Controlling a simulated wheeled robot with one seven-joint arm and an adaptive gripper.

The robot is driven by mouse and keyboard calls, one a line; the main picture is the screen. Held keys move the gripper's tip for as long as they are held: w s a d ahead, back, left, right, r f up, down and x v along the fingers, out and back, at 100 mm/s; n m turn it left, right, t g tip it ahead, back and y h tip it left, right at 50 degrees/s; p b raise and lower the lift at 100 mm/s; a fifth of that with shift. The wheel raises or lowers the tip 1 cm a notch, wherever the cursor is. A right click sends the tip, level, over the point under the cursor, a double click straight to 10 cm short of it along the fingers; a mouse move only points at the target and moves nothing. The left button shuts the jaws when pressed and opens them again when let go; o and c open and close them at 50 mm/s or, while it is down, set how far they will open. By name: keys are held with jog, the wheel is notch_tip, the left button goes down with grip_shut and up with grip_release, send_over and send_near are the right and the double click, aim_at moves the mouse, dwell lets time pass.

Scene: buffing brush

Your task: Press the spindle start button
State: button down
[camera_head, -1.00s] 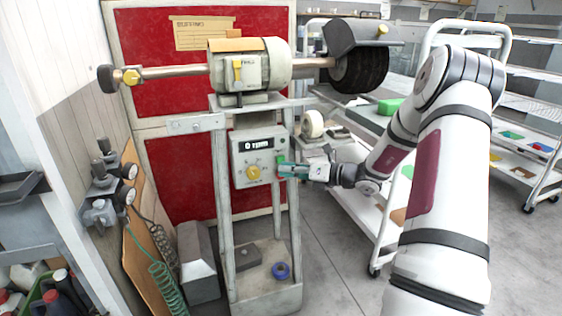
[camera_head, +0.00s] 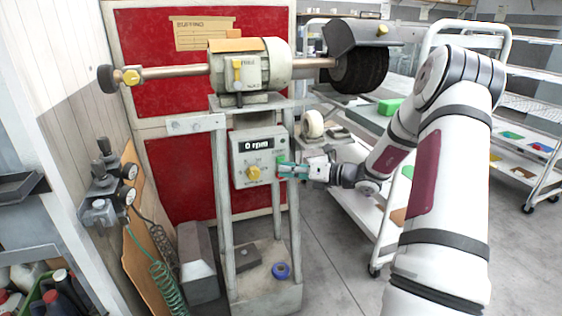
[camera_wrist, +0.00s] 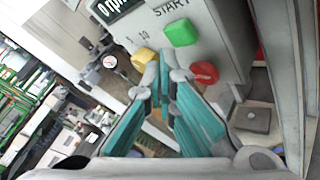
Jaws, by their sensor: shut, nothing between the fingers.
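The control box (camera_head: 243,171) on the buffing machine's stand carries a display (camera_head: 257,144) reading 0 rpm and a yellow knob (camera_head: 254,173). In the wrist view the green button (camera_wrist: 180,32) sits under the word START, with a red button (camera_wrist: 204,72) below it and the yellow knob (camera_wrist: 144,57) beside it. My gripper (camera_head: 281,170) is at the box's right side, its teal fingers shut and empty. In the wrist view the fingertips (camera_wrist: 165,62) appear just below the green button, between knob and red button. Whether they touch the panel is unclear.
The motor (camera_head: 247,68) and dark brush wheel (camera_head: 359,69) are above the box. A blue ring (camera_head: 281,271) lies on the stand's base. A cart (camera_head: 352,213) stands to the right behind my arm. Hoses and gauges (camera_head: 128,183) are at left.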

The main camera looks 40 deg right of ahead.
jog(key=shift+w, duration=0.1)
jog(key=shift+w+d, duration=0.1)
jog(key=shift+w, duration=0.25)
jog(key=shift+w+d, duration=0.1)
jog(key=shift+w, duration=0.25)
dwell(0.8)
dwell(0.3)
jog(key=shift+s+a+p, duration=0.25)
jog(key=shift+s+p, duration=0.45)
jog(key=shift+s, duration=0.1)
jog(key=shift+s+a+p, duration=0.25)
jog(key=shift+s+p, duration=0.15)
jog(key=shift+s, duration=0.4)
jog(key=shift+s+a+p, duration=0.2)
jog(key=shift+s+p, duration=0.25)
jog(key=shift+s, duration=0.35)
jog(key=shift+s+a+p, duration=0.25)
jog(key=shift+s+p, duration=0.15)
jog(key=shift+s, duration=0.4)
